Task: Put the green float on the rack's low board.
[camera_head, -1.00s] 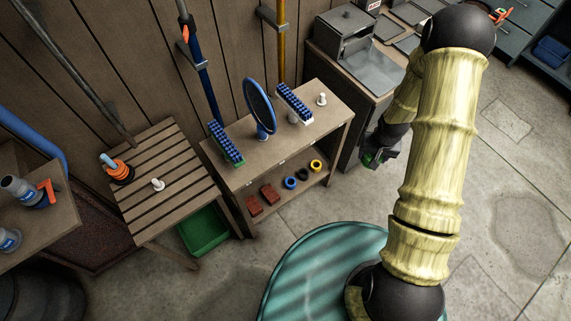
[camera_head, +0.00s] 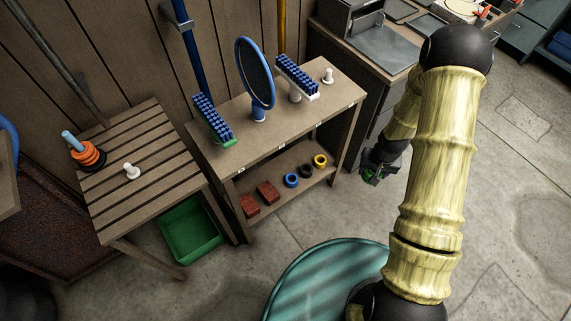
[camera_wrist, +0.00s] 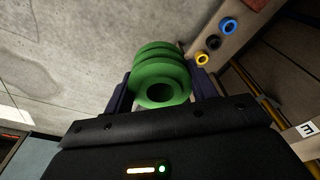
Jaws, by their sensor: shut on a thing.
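My gripper (camera_head: 374,170) is shut on the green float (camera_wrist: 158,77), a ribbed green piece with a round hole, which sits between the fingers in the wrist view. In the head view the float is a small green patch, mostly hidden by the gripper. The gripper hangs right of the wooden rack, apart from it. The rack's low board (camera_head: 279,184) holds two red blocks (camera_head: 259,198) at its left, then a blue ring (camera_head: 291,180), a black ring (camera_head: 306,170) and a yellow ring (camera_head: 320,161) toward the right. The three rings also show in the wrist view, top right.
The rack's top board (camera_head: 285,125) carries blue brushes, a blue oval-framed piece and a white peg. A slatted table (camera_head: 150,195) with orange rings stands left, a green bin (camera_head: 190,232) beneath it. A counter with a sink (camera_head: 384,58) stands behind my arm.

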